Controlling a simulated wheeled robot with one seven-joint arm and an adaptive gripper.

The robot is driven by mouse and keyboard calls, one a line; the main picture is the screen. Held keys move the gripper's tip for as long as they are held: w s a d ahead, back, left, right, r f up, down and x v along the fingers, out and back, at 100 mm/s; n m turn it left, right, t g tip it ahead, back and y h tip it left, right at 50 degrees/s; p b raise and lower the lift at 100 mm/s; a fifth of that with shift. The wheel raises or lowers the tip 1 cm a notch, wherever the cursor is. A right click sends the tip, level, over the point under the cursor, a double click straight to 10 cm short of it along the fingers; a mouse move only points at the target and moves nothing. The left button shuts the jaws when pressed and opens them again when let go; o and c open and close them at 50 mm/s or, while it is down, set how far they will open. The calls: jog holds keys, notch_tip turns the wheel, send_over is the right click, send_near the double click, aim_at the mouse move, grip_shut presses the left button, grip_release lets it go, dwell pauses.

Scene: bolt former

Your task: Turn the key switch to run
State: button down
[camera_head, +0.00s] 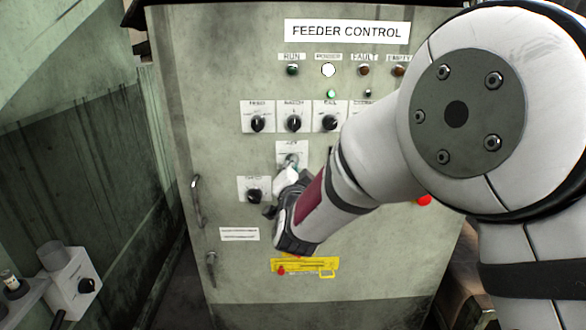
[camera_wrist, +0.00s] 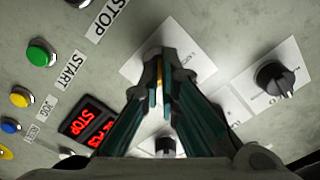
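The key switch (camera_head: 291,160) is on a white label plate on the grey feeder control panel. My gripper (camera_head: 286,178) is right at it, coming from the lower right and hiding part of the switch. In the wrist view, my gripper's two fingertips (camera_wrist: 164,68) are close together in front of the white key switch plate (camera_wrist: 137,67). A thin gold sliver, which looks like the key (camera_wrist: 160,74), shows between the finger pads. The fingers hide the switch body and its position marks, so I cannot tell how the key is turned.
Three black knobs (camera_head: 293,123) sit above the switch, and another knob (camera_head: 254,196) is at lower left. The wrist view shows a green START button (camera_wrist: 41,53), a red display (camera_wrist: 87,120) and a black knob (camera_wrist: 275,77) nearby. A door handle (camera_head: 197,201) is on the left.

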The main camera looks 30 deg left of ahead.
jog(key=c, duration=1.8)
grip_release()
jog(key=shift+c, duration=0.2)
jog(key=v, duration=1.2)
jog(key=shift+s+a, duration=0.1)
